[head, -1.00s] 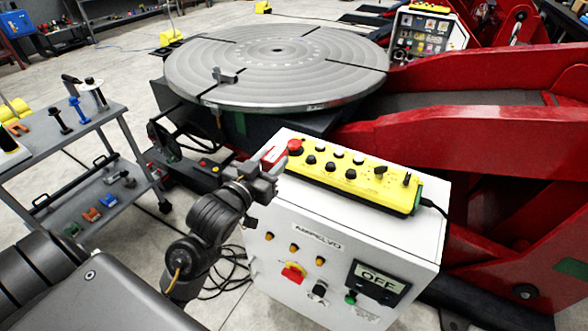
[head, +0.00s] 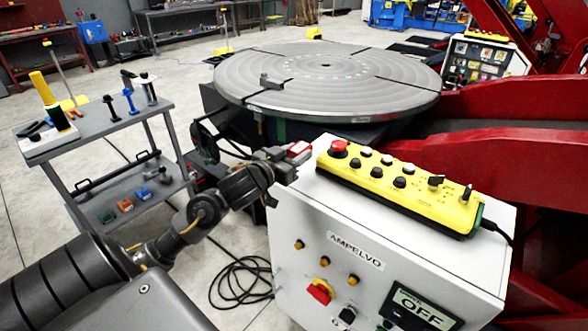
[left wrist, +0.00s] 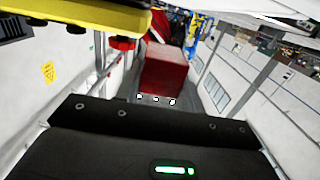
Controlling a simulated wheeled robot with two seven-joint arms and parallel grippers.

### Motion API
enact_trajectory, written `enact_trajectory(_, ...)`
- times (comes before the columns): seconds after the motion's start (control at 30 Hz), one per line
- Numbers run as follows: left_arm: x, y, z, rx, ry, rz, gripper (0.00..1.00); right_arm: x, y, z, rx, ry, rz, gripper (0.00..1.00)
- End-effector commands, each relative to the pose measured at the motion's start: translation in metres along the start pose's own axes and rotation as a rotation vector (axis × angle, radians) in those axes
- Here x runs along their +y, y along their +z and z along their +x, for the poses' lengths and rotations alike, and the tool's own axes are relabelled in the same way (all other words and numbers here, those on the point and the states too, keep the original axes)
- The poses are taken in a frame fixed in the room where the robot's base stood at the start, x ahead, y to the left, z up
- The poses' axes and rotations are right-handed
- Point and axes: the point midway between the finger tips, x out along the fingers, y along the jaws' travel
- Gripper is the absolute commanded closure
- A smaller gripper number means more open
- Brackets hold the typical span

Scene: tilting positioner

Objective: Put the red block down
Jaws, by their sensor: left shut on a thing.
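My left gripper (head: 288,162) is shut on the red block (head: 299,149). It holds the block in the air beside the upper left corner of the white control cabinet (head: 345,270). In the left wrist view the red block (left wrist: 165,72) stands out beyond the dark gripper body, and the fingers are mostly hidden. My right gripper is not in view.
A yellow button panel (head: 400,185) with a red knob lies on the cabinet top. A grey round turntable (head: 330,75) is behind. A grey cart (head: 95,130) with tools stands at left. Red machine arms (head: 450,155) fill the right. Cables lie on the floor.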

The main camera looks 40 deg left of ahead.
Motion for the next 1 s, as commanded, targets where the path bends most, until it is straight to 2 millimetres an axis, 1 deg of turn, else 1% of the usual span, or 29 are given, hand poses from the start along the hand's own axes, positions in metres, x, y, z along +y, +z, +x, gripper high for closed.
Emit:
enact_trajectory(0.1,-0.006,0.007,0.005,0.005,0.001,0.0,1.0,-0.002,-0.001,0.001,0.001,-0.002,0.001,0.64)
enact_trajectory(0.37,-0.01,0.012,0.008,0.005,0.001,0.0,1.0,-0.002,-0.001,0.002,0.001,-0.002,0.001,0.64)
enact_trajectory(0.47,-0.016,0.023,0.012,0.004,-0.001,-0.001,1.0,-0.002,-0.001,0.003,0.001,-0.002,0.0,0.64)
enact_trajectory(0.5,-0.015,0.03,0.012,0.002,0.0,-0.004,1.0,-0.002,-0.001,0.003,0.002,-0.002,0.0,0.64)
enact_trajectory(0.6,-0.015,0.041,0.012,0.004,0.0,-0.003,1.0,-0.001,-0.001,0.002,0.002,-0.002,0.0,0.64)
enact_trajectory(0.7,-0.015,0.048,0.013,0.006,0.0,-0.001,1.0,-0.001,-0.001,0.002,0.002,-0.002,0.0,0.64)
enact_trajectory(1.0,-0.015,0.049,0.013,0.007,0.001,0.001,1.0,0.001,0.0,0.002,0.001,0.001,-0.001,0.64)
